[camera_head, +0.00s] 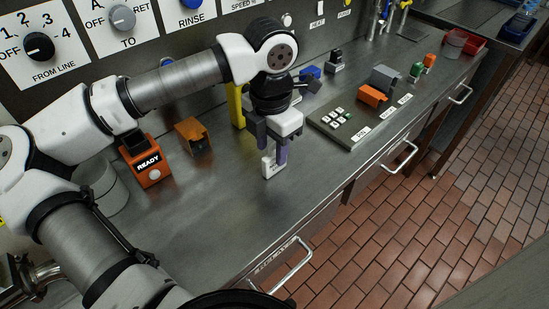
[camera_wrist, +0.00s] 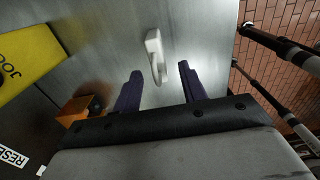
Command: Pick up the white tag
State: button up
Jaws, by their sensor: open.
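The white tag (camera_head: 268,167) is on the steel counter, directly below my gripper in the head view. It looks like a small white block with dark marks on its face. In the wrist view the white tag (camera_wrist: 154,46) shows in the gap between the finger lines, mostly past the fingertips. My gripper (camera_head: 273,147) points down and is open, with its two purple fingers apart. In the wrist view the fingertips (camera_wrist: 160,71) lie to either side of the tag's lower end. I cannot tell the exact height between fingers and tag.
An orange READY box (camera_head: 149,163) and an orange-brown block (camera_head: 193,135) stand left of my gripper. A yellow piece (camera_head: 236,104) stands behind it.

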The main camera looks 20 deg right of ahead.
aim_at(269, 167)
jog(key=f, duration=0.2)
jog(key=f+p, duration=0.1)
jog(key=shift+w+d+f, duration=0.2)
jog(key=shift+d+f, duration=0.15)
jog(key=shift+d, duration=0.05)
jog(key=shift+f, duration=0.5)
grip_shut()
